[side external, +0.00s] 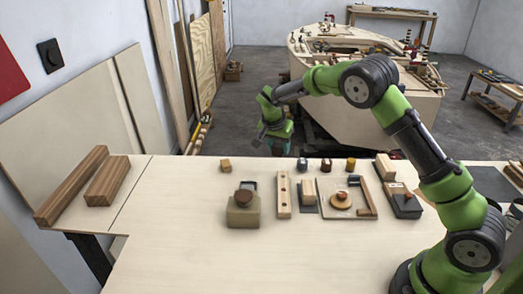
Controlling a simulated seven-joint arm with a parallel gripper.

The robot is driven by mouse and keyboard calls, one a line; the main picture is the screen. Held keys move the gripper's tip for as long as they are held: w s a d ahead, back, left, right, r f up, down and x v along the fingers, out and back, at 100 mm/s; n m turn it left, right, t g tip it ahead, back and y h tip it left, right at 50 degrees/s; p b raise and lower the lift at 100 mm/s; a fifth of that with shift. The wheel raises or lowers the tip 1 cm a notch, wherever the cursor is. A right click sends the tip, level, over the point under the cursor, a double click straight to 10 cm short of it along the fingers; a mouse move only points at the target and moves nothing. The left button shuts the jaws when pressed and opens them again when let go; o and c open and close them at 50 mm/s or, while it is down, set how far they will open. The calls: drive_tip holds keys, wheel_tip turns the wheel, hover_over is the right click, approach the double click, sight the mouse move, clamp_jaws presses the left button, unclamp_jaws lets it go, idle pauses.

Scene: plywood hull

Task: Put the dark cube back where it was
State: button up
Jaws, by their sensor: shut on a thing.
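Near the far edge stand a dark blue piece (302,164) and a dark reddish piece (326,165), both right of my gripper. I cannot tell which of these, or the held thing, is the dark cube.
An olive block with a dark round top (243,212) stands near the table's middle. Long brown blocks (107,182) lie left. The front is clear.

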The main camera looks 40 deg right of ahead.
sight(277, 156)
drive_tip(key=shift+f, duration=2.85)
drive_tip(key=shift+f, duration=0.15)
drive_tip(key=o, duration=0.9)
drive_tip(key=v, duration=1.2)
drive_tip(key=s+a+r+n+t+y, duration=0.2)
drive_tip(key=s+a+r+n+y, duration=0.2)
drive_tip(key=s+r, duration=0.85)
drive_tip(key=s+a+n+t, duration=0.1)
drive_tip(key=s, duration=0.4)
drive_tip(key=s+a+n+t+y, duration=0.1)
drive_tip(key=s+a+n, duration=0.1)
drive_tip(key=s, duration=0.4)
drive_tip(key=s+a+n+t+y, duration=0.1)
drive_tip(key=s+a+n, duration=0.1)
drive_tip(key=s, duration=0.3)
drive_tip(key=shift+s+r, duration=0.15)
drive_tip(key=shift+s, duration=0.2)
